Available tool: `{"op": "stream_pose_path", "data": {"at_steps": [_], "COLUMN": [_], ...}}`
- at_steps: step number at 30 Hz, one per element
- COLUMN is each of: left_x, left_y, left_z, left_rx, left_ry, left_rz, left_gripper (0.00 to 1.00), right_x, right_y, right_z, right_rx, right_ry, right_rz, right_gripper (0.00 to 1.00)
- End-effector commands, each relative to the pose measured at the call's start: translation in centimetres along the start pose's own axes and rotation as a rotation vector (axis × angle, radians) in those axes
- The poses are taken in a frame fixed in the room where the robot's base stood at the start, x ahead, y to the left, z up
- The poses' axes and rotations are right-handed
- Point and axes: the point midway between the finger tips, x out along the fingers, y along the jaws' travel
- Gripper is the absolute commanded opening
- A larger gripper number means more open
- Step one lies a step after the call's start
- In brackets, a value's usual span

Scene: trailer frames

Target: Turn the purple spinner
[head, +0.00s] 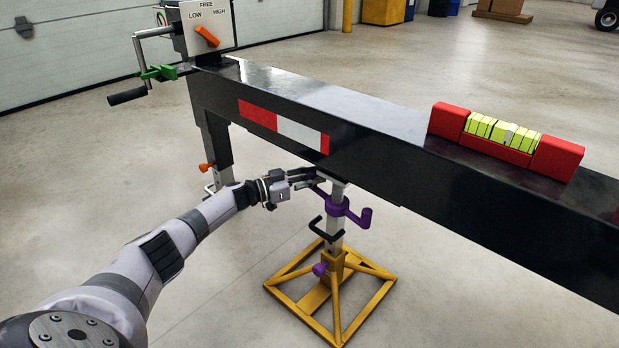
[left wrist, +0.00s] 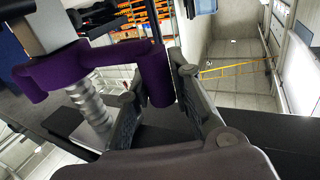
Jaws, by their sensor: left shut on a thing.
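The purple spinner (head: 337,207) sits around the top of the grey post of a yellow jack stand (head: 288,275), just under the black trailer beam. One of its handles points right in the head view. My left gripper (head: 312,178) reaches in from the left under the beam and is at the spinner's other handle, which is mostly hidden there. In the left wrist view the spinner (left wrist: 70,72) crosses the left half, and its handle hangs down between the fingers (left wrist: 158,92), which are shut on it. My right gripper is not in view.
The black beam (head: 300,92) runs close above the gripper. A red and yellow level (head: 505,136) lies on it. A crank box with a lever (head: 207,38) stands at the far left end. A black handle (head: 326,231) is below the spinner. The floor around is clear.

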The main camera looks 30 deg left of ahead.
Motion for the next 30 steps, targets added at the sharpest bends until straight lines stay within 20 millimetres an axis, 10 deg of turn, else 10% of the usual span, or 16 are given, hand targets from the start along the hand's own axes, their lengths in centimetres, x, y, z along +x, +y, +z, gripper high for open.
{"op": "stream_pose_path", "data": {"at_steps": [26, 27, 30], "left_x": [1.5, 1.5, 1.5], "left_y": [-0.5, -0.5, -0.5], "left_z": [-0.1, -0.1, -0.1], "left_rx": [0.001, 0.001, 0.001], "left_ry": [-0.001, -0.001, 0.0], "left_rz": [-0.011, -0.011, -0.01], "left_gripper": [0.0, 0.21, 0.28], "right_x": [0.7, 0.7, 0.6], "right_y": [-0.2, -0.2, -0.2], "right_z": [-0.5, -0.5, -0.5], "right_rx": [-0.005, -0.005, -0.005], "right_ry": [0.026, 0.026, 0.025], "right_rz": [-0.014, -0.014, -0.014], "right_gripper": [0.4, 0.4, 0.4]}}
